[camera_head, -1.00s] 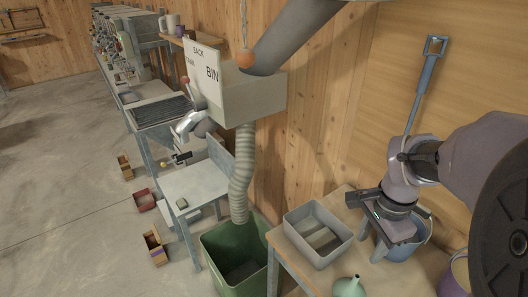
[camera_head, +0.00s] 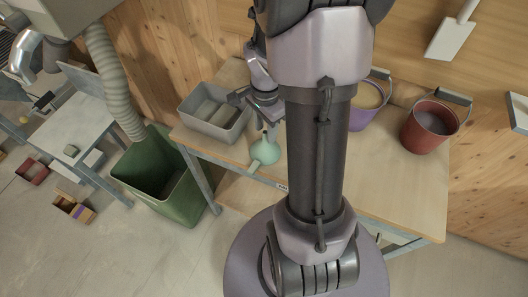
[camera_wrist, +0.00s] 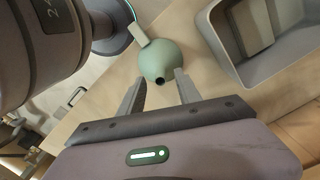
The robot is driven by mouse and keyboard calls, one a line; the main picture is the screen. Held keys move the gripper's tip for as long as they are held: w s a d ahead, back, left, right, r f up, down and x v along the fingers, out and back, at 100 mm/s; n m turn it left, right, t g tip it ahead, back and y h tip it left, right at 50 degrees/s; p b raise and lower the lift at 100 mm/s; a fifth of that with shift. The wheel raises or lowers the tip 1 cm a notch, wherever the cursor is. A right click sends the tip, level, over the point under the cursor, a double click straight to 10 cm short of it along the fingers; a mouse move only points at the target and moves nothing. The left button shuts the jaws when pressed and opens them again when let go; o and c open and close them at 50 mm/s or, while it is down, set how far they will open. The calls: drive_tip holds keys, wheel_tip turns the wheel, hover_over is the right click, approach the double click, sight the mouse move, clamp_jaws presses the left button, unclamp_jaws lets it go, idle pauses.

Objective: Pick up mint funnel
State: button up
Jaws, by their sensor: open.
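The mint funnel (camera_head: 266,152) stands wide end down on the wooden table (camera_head: 410,190), near its front edge, with its spout pointing up and a flat handle toward the edge. In the wrist view the funnel (camera_wrist: 158,57) shows its dark spout opening near the mouth of my gripper (camera_wrist: 160,90). The two fingers are apart, on either side of the spout tip, with nothing gripped. In the head view my gripper (camera_head: 268,124) is just above and behind the funnel; my arm hides part of the table right of it.
A grey bin (camera_head: 215,124) stands close left of the funnel. A purple bucket (camera_head: 362,117) and a red bucket (camera_head: 427,128) stand right of my arm. A green bin (camera_head: 160,180) is on the floor left of the table. The table's right front is clear.

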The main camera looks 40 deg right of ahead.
wheel_tip(320, 180, down, 2)
drive_tip(key=shift+f, duration=0.1)
clamp_jaws()
idle(1.4)
